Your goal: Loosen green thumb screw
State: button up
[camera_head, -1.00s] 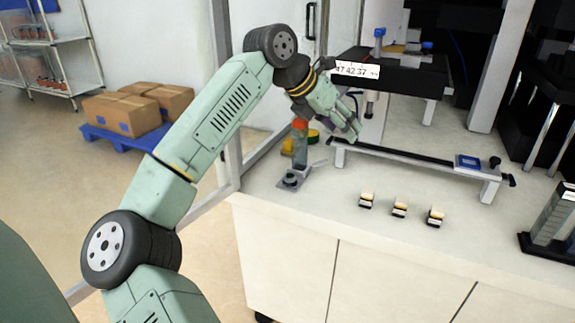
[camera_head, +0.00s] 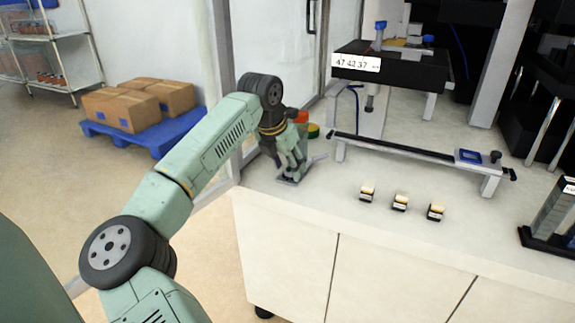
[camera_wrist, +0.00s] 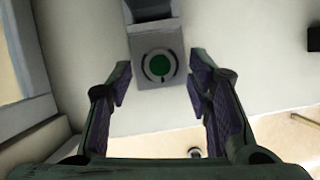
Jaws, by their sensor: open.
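The green thumb screw (camera_wrist: 158,65) shows in the wrist view as a green disc inside a dark and grey ring on a grey base plate (camera_wrist: 152,100). It lies between and slightly beyond my fingertips. My gripper (camera_wrist: 159,78) is open, with one purple-padded finger on each side and nothing between the pads. In the head view my gripper (camera_head: 292,172) points down over the small fixture's base plate (camera_head: 300,181) near the counter's left front corner. The screw is hidden behind the gripper there.
A red and green part (camera_head: 313,130) stands behind my gripper. A rail (camera_head: 400,152) on legs runs to the right. Several small blocks stand on the counter, including one (camera_head: 367,193) in front of the rail. The white counter top (camera_head: 330,205) is clear nearest the gripper.

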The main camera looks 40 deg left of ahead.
jog(key=shift+w+f, duration=0.1)
jog(key=shift+f, duration=0.15)
jog(key=shift+c, duration=0.6)
grip_shut()
